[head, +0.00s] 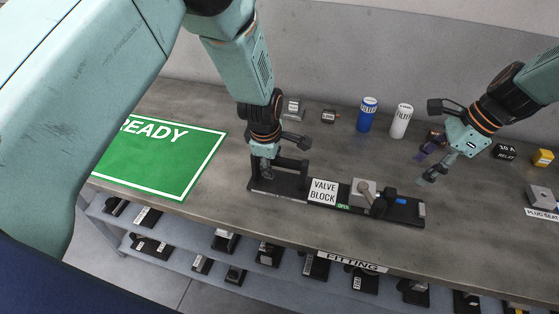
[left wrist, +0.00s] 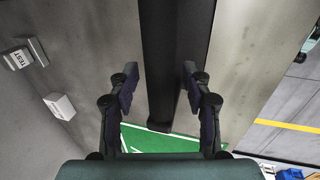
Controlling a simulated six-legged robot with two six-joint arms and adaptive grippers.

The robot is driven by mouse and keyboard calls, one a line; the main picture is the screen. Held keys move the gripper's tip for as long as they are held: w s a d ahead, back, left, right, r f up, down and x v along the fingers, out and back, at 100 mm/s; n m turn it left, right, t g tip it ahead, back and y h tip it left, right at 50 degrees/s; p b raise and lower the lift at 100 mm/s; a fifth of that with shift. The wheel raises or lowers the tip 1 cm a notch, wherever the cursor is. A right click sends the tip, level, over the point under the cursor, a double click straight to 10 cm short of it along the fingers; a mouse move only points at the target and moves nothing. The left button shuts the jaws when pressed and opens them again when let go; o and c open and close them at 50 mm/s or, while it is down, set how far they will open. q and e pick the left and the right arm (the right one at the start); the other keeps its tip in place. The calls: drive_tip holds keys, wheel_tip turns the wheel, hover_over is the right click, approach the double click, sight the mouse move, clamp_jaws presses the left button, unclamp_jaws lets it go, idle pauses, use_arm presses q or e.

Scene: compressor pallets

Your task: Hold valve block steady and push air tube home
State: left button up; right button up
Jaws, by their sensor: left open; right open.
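The valve block fixture (head: 277,188) is a long dark base on the bench, with a white VALVE BLOCK label (head: 323,191). A light grey block (head: 363,187) with a dark lever sits on its right half, beside a small green OPEN tag. I cannot make out the air tube for certain. My left gripper (head: 283,148) is open over the left end of the base. In the left wrist view its fingers (left wrist: 161,88) stand either side of a dark bar, with gaps showing. My right gripper (head: 434,140) is open, above the bench right of the fixture.
A green READY mat (head: 165,168) lies left of the fixture. A blue can (head: 367,115) and a white can (head: 401,121) stand behind it. A relay (head: 505,151) and a plug seat (head: 541,197) are at the right. A shelf below holds several dark parts.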

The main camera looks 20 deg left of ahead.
use_arm(q)
drive_tip(key=v, duration=1.2)
